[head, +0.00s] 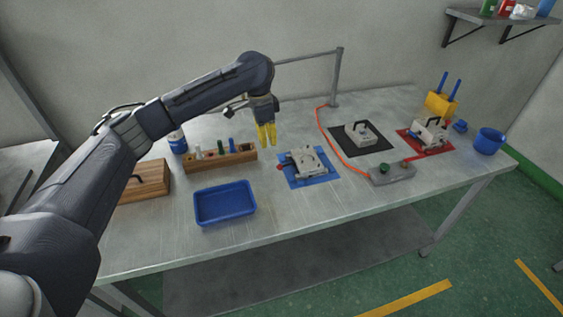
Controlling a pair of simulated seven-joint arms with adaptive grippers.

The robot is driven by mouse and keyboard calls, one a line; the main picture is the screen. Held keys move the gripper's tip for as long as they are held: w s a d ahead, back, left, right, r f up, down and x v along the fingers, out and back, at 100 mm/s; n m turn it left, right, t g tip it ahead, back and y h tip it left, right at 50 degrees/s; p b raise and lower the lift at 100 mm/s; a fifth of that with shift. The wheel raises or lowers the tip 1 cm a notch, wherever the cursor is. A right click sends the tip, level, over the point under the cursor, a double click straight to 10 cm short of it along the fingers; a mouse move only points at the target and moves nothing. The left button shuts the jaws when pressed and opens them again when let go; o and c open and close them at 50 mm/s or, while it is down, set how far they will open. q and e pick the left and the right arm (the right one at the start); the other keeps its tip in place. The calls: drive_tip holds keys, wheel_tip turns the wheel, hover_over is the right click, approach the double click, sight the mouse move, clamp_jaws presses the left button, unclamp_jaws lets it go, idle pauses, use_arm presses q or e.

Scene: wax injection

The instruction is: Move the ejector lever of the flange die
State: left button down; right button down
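Three metal dies are on the table in the head view, and I cannot tell by sight which is the flange die. One die (308,161) lies on a blue mat (325,179) near the middle, with a small red tip at its left side. Another die (362,135) with a handle is on a black mat. A third die (429,132) with a dark handle is on a red mat. My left gripper (267,143) points down with yellow fingers, above and behind the left side of the blue-mat die, apart from it. Its finger gap is unclear. My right gripper is out of view.
A wooden rack (230,160) with several coloured pegs stands left of the blue mat. A blue tray (224,219) is at the front. A grey control box (392,174) with green buttons joins an orange hose (333,140). A blue cup (489,141) stands far right.

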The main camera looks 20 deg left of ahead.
use_arm(q)
drive_tip(key=shift+r, duration=0.55)
